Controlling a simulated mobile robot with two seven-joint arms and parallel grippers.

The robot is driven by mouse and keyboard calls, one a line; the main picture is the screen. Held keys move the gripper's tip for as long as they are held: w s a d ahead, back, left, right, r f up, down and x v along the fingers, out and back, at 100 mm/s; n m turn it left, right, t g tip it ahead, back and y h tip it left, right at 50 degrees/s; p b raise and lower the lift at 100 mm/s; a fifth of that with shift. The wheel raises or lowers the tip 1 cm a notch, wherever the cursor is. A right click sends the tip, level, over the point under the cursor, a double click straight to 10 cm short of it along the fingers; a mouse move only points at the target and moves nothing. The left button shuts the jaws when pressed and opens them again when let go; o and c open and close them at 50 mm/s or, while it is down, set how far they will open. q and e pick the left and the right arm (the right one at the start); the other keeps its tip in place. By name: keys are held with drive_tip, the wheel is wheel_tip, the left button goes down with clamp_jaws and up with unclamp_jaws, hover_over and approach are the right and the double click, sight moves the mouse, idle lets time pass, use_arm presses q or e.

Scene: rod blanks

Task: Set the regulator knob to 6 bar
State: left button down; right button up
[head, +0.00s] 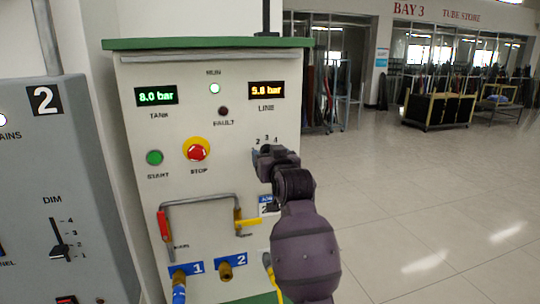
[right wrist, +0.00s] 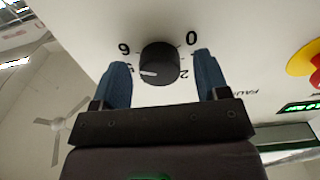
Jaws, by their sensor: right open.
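The regulator knob (right wrist: 160,60) is round and black in the right wrist view, on a pale panel (head: 200,120). Its white pointer mark faces the lower left of that view, near a numeral partly hidden by a finger. Other scale numerals show around it, including 0 and 2. My right gripper (right wrist: 160,80) is open, with one blue finger on each side of the knob; I cannot tell whether they touch it. In the head view my right gripper (head: 266,160) covers the knob. The orange line display (head: 266,91) appears to read 5.8 bar. My left gripper is not in view.
The panel carries a tank display (head: 156,96) at 8.0 bar, a green start button (head: 154,157) and a red stop button (head: 197,151). A pipe with red and yellow handles sits below. A grey cabinet (head: 60,160) stands at left. Open floor (head: 420,200) lies right.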

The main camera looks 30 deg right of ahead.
drive_tip(key=shift+w, duration=0.1)
drive_tip(key=c, duration=0.9)
drive_tip(key=shift+m, duration=0.8)
drive_tip(key=o, duration=0.9)
drive_tip(key=b+v, duration=0.1)
drive_tip(key=v, duration=1)
drive_tip(key=shift+b, duration=0.35)
drive_tip(key=shift+w, duration=0.1)
